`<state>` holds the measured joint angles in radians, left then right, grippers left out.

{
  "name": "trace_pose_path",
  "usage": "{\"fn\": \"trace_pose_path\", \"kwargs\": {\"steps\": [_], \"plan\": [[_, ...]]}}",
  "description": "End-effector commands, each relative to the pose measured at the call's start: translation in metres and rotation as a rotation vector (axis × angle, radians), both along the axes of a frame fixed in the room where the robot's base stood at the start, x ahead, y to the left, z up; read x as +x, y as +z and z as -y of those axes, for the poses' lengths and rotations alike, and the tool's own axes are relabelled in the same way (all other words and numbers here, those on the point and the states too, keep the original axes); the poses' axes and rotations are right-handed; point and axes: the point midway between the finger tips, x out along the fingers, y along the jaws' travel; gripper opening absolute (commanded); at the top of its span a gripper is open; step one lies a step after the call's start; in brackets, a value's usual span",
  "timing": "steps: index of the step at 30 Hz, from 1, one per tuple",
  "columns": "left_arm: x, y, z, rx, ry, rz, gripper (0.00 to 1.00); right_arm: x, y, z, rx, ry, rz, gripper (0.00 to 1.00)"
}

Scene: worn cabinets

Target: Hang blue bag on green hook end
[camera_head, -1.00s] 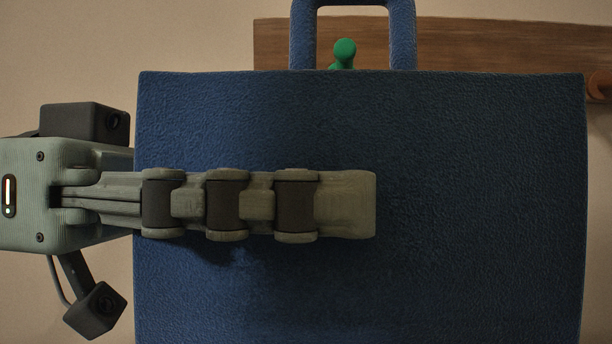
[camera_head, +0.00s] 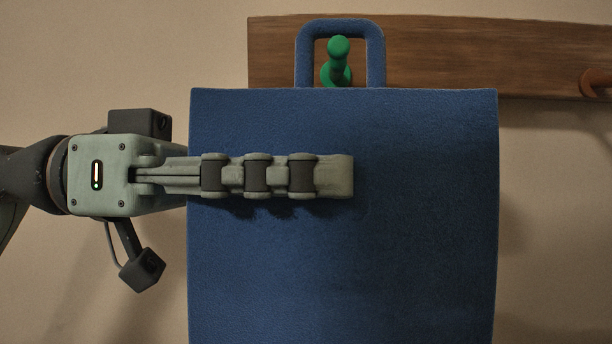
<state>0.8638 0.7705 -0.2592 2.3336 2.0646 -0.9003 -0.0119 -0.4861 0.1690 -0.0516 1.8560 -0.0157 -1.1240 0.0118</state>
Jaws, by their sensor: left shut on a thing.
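The blue bag (camera_head: 420,220) hangs upright in front of the wall, with its square handle loop (camera_head: 376,55) standing above its top edge. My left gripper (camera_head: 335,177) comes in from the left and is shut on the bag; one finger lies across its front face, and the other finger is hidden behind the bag. The green hook (camera_head: 339,50) shows inside the handle's opening, with its round tip near the top bar. I cannot tell for sure whether the tip passes through the loop or is behind it. My right gripper is not in view.
The hook is on a brown wooden board (camera_head: 450,55) on the beige wall (camera_head: 120,50). A reddish-brown hook (camera_head: 594,83) is on the same board at the right edge. The wall around the bag is clear.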

Motion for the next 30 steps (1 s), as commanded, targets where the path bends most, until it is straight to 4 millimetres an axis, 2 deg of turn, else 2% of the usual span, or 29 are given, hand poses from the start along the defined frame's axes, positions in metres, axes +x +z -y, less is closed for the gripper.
{"fn": "trace_pose_path", "kwargs": {"steps": [14,18,24,30], "plan": [[0.027,-0.004,0.000,-0.003,0.000,-0.001,0.12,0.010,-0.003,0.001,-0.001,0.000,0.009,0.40],[0.033,-0.007,0.000,-0.002,-0.001,0.000,0.12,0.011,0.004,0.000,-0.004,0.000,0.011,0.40],[0.035,-0.009,0.000,-0.002,-0.001,0.001,0.12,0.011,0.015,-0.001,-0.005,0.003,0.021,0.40],[0.036,-0.010,0.000,-0.002,-0.001,0.001,0.12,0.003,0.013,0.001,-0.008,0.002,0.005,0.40]]}}
